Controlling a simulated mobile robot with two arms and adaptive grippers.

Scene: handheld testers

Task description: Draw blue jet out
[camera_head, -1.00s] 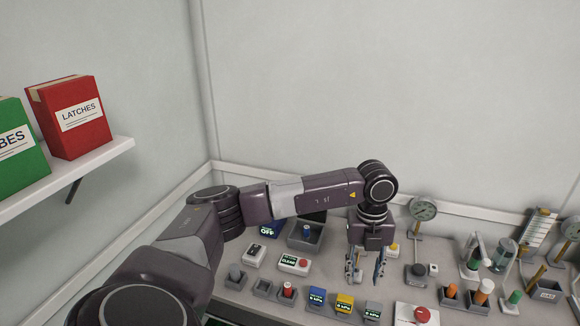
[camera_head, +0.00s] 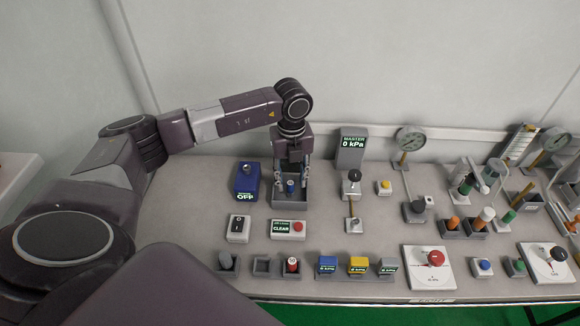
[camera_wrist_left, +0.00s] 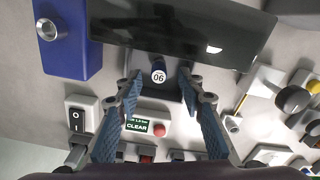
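The blue jet (camera_head: 290,187) stands upright in a grey holder (camera_head: 290,204) in the head view. In the left wrist view its round pale end, marked with a number (camera_wrist_left: 158,76), faces the camera. My left gripper (camera_head: 291,179) points down over the holder, with one finger on each side of the jet. In the left wrist view the fingers (camera_wrist_left: 159,84) are spread, with visible gaps to the jet; I see no contact. My right gripper is not in view.
A blue box reading OFF (camera_head: 246,182) stands left of the holder, and a grey MASTER display (camera_head: 351,148) behind right. In front are a CLEAR button box (camera_head: 288,228) and a red jet (camera_head: 292,265) in a small holder. A lever stand (camera_head: 352,184) is to the right.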

